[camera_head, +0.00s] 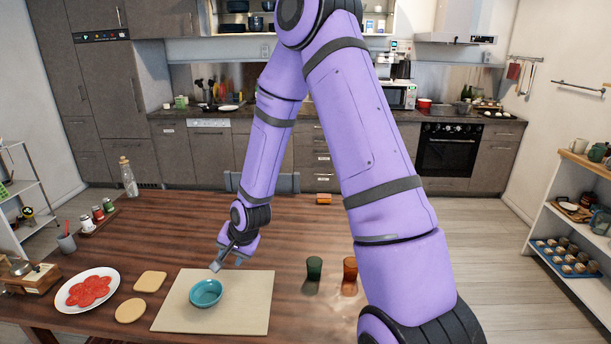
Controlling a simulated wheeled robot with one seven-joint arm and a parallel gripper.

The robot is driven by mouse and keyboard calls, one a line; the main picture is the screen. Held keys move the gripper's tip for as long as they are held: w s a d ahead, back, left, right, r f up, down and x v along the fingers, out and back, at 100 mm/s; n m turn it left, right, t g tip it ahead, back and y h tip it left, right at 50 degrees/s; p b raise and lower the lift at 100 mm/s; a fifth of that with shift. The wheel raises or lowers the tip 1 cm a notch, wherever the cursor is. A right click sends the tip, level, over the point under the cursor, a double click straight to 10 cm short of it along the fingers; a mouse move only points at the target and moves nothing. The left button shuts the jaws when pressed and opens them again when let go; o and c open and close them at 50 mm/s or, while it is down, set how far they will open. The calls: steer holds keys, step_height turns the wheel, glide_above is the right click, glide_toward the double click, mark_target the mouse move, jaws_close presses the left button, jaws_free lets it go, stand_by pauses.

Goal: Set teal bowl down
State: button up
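The teal bowl (206,293) sits upright on a beige rectangular board (250,311) on the wooden table. My gripper (221,264) is just behind and slightly right of the bowl, near its far rim. The bowl looks empty, and a small gap seems to show between the gripper and the rim. The gripper is small and dark in this view, so I cannot tell whether its fingers are open or shut.
A white plate (64,301) with red slices and two tan pieces (150,281) lie left of the board. A green cup (314,268) and an orange cup (350,276) stand to its right. A bottle (128,180) and small jars stand at the back left.

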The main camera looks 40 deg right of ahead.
steer(key=s+r+n+h, duration=0.1)
steer(key=s+r+n, duration=0.3)
steer(key=r, duration=0.7)
steer(key=s+r+n+h, duration=0.1)
steer(key=s+r+n, duration=0.1)
steer(key=s+r, duration=0.65)
steer(key=s+r+n, duration=0.4)
steer(key=s+r, duration=1)
steer(key=s, duration=0.2)
steer(key=shift+s+d+r, duration=0.15)
steer(key=shift+s+d, duration=0.25)
steer(key=shift+d, duration=0.05)
